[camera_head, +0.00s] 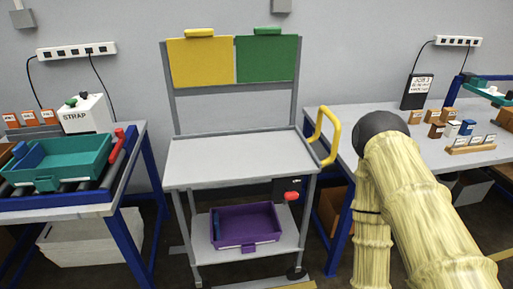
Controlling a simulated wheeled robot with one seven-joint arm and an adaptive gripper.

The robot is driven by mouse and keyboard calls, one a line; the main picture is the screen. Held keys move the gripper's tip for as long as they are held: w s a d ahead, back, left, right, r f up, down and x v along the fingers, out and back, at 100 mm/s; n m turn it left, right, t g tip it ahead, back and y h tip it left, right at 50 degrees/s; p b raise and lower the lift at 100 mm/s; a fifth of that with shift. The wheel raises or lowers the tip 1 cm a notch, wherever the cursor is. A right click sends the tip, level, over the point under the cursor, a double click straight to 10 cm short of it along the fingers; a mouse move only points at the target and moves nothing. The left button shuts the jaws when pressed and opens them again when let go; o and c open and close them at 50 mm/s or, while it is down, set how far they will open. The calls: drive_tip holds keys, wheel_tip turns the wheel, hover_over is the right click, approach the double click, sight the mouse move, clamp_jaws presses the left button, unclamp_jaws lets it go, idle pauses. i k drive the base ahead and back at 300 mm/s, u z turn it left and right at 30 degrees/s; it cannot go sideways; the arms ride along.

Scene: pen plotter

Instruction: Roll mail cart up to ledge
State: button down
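The grey mail cart (240,160) stands in the middle, between two benches. Its bare top shelf faces me, and a yellow panel (200,62) and a green panel (266,60) rise at its back. A yellow loop handle (331,135) sticks out at its upper right side. A red knob (291,196) on a dark block is below the top shelf's right front corner. I cannot tell which edge is the ledge. My arm, in a pale yellow sleeve, is bent at the right, apart from the handle in the picture. My gripper is out of view.
The left bench (72,212) holds a teal tray (88,160) on rollers and a STRAP box (86,116). The right bench (362,113) holds small boxes and a JOB sign (417,90). A purple bin (246,225) sits on the cart's lower shelf. A wall stands behind.

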sight(281, 155)
drive_tip(key=z, duration=0.55)
drive_tip(key=k, duration=1.2)
drive_tip(key=u, duration=0.3)
drive_tip(key=i, duration=0.6)
drive_tip(key=u, duration=0.7)
drive_tip(key=i, duration=0.8)
drive_tip(key=z, duration=0.2)
